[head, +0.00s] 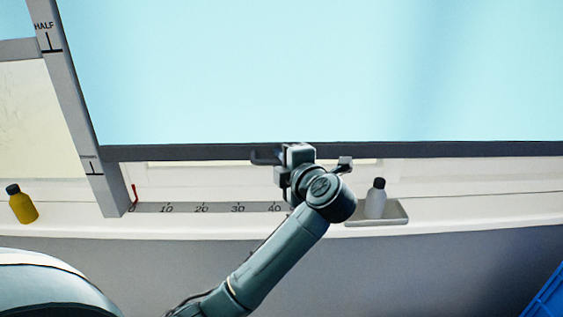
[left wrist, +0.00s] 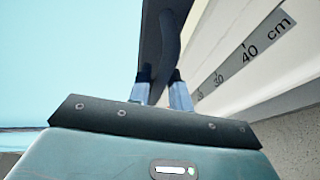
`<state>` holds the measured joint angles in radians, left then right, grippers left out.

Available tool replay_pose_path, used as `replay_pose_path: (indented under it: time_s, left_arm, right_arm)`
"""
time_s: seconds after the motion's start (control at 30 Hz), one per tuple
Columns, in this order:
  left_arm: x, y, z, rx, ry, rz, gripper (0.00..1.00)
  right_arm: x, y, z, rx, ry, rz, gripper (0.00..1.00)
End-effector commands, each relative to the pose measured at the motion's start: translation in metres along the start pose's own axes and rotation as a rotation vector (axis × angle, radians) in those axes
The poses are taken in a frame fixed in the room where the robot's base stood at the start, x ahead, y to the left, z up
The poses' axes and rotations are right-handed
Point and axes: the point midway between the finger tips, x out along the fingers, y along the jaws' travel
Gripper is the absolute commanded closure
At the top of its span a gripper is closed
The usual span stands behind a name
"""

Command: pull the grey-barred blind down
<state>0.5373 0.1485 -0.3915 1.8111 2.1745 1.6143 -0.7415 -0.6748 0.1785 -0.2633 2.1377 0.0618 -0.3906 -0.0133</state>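The light blue blind (head: 300,70) hangs across the upper head view, with a dark grey bar (head: 460,149) along its lower edge. The bar lies between the HALF mark and a lower mark on the grey side rail (head: 75,105). A dark handle (head: 263,157) sticks out at the bar. My left gripper (head: 296,156) is at this handle. In the left wrist view the two fingers of my left gripper (left wrist: 160,82) stand on either side of the handle (left wrist: 170,45) and appear closed on it. My right gripper is not in view.
Below the bar is a white sill with a centimetre scale (head: 203,208). A yellow bottle (head: 22,205) stands at the left. A grey bottle (head: 376,200) stands on a small tray (head: 396,213) right of my wrist. A blue crate (head: 545,300) shows at lower right.

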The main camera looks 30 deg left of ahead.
Motion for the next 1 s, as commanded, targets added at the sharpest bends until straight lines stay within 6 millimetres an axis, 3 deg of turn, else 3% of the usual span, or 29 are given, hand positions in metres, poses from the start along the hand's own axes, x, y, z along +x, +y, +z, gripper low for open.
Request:
replay_pose_path:
  time_s: [0.23, 0.67, 1.0]
  left_arm:
    - [0.0, 0.0, 0.0, 0.0, 0.0, 0.0, 1.0]
    - [0.0, -0.003, 0.0, 0.001, 0.0, -0.001, 1.0]
    - [0.009, -0.05, 0.004, 0.004, 0.001, -0.005, 1.0]
  right_arm:
    - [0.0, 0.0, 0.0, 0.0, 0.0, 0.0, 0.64]
    - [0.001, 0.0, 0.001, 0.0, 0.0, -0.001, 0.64]
    - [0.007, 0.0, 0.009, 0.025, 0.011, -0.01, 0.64]
